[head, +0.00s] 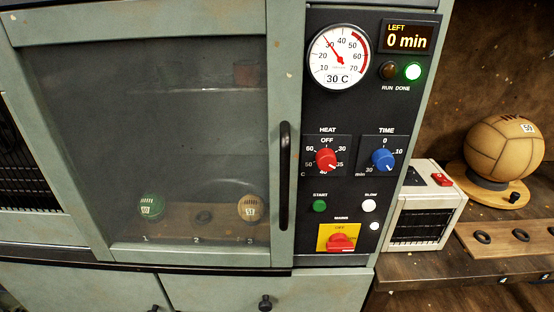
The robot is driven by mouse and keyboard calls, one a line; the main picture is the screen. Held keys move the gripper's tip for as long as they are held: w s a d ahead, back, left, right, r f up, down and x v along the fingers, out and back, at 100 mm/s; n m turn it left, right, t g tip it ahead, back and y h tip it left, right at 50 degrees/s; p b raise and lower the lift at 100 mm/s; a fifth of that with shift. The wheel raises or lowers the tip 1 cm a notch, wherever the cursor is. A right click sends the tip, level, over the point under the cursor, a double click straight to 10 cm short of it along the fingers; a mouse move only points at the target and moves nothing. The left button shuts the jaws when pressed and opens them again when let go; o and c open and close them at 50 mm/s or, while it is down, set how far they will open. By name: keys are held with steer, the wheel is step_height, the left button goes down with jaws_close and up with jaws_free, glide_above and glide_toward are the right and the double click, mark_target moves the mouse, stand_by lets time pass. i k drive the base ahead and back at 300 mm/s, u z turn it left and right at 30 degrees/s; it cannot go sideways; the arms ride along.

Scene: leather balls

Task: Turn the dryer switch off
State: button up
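The dryer (285,25) is a grey-green cabinet with a dark control panel. The mains switch (341,243) is a red knob on a yellow plate low on the panel, with "OFF" printed above it. Its grip looks roughly sideways; its exact setting is hard to read. The display (408,38) reads LEFT 0 min. The green DONE light (413,71) is lit and the RUN light (388,70) is dark. The round gauge (338,57) reads 30 C. A red HEAT knob (326,160) and blue TIME knob (383,160) sit mid-panel. My gripper is not in view.
The glass door (150,130) with its black handle (285,175) looks shut. Inside are a green ball (150,207) and a tan ball (250,207). Right stand a small white device (424,205), a large tan ball (503,150) and a wooden holder (510,237).

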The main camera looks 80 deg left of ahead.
mark_target(338, 242)
steer(key=u, duration=2.05)
